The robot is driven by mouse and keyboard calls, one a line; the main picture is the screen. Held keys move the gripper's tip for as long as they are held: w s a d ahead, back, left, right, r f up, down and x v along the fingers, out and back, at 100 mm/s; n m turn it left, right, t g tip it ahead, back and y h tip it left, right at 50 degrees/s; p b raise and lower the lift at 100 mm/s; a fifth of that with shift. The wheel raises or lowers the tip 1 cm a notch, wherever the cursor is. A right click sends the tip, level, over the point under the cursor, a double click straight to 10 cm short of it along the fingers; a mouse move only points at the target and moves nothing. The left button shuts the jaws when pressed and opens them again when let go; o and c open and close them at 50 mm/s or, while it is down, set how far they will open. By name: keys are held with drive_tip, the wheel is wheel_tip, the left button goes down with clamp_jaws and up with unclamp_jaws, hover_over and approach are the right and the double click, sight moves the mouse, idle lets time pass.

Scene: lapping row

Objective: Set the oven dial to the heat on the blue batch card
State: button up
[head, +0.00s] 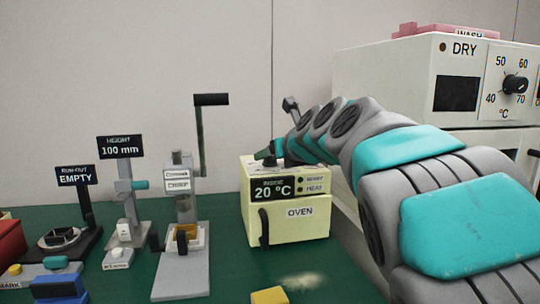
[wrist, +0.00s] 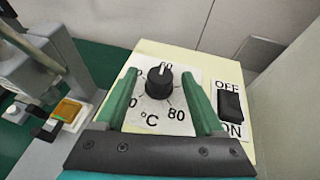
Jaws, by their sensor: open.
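The pale yellow oven (head: 290,222) stands on the green bench in the head view, its display reading 20 °C. Its black dial (wrist: 159,82) is on top, on a white scale plate in the wrist view. The dial's white pointer line points up in the picture, towards a partly covered number that looks like 60; 80 shows at lower right. My gripper (wrist: 160,78) is open, with one green finger on each side of the dial; I cannot tell whether they touch it. I cannot make out a blue batch card.
An OFF/ON rocker switch (wrist: 231,105) sits right of the dial. The large DRY cabinet (head: 391,80), with its own dial (head: 515,84), stands at right. A blue object (head: 58,288) lies at front left.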

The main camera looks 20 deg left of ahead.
drive_tip(key=shift+x, duration=1.05)
drive_tip(key=shift+c, duration=0.4)
clamp_jaws()
